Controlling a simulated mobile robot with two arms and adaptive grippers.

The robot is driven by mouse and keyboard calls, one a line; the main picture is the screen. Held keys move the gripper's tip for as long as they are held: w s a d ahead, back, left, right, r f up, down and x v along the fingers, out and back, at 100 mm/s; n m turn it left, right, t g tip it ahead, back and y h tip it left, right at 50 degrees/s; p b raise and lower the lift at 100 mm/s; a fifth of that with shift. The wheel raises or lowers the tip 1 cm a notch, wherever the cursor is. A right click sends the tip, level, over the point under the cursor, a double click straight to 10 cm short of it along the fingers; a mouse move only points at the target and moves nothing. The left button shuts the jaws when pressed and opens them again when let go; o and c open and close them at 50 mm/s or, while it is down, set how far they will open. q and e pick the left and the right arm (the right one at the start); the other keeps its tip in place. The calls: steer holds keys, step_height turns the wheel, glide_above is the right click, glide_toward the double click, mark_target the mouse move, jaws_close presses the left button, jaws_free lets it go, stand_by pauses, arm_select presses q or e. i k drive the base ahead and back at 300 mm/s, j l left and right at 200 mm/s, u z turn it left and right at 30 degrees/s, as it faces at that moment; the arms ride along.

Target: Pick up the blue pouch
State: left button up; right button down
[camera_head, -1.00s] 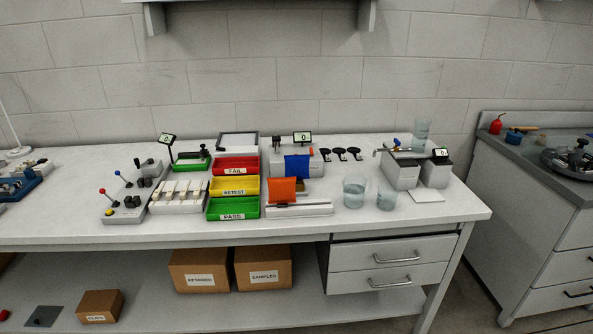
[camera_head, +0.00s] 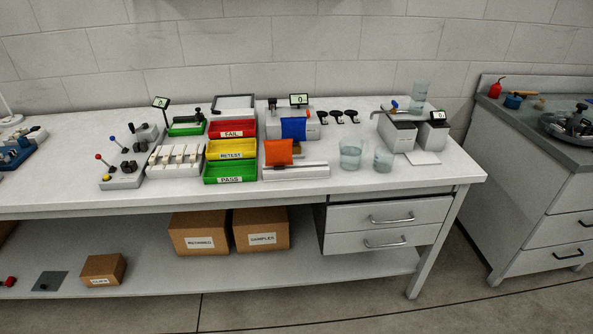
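The blue pouch (camera_head: 293,129) stands upright at the front of a grey machine with a small display, towards the back middle of the white workbench. An orange pouch (camera_head: 278,152) stands in front of it and a little to the left, on a low white fixture. The blue pouch's lower edge is close to the orange pouch's upper right corner in the picture. Neither of my grippers shows in the head view.
Red, yellow and green trays (camera_head: 229,172) stand left of the pouches. Two clear beakers (camera_head: 350,154) stand to the right, before a grey two-block device (camera_head: 397,135). Black round items (camera_head: 336,117) lie right of the blue pouch. The bench's front right is clear.

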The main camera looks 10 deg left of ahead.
mark_target(294, 128)
steer(key=i+j+z, duration=0.3)
steer(key=i+j, duration=0.15)
steer(key=j, duration=0.25)
steer(key=i+j+z, duration=0.15)
steer(key=j, duration=0.2)
steer(key=i+j+z, duration=0.15)
steer(key=j, duration=0.25)
steer(key=i, duration=0.1)
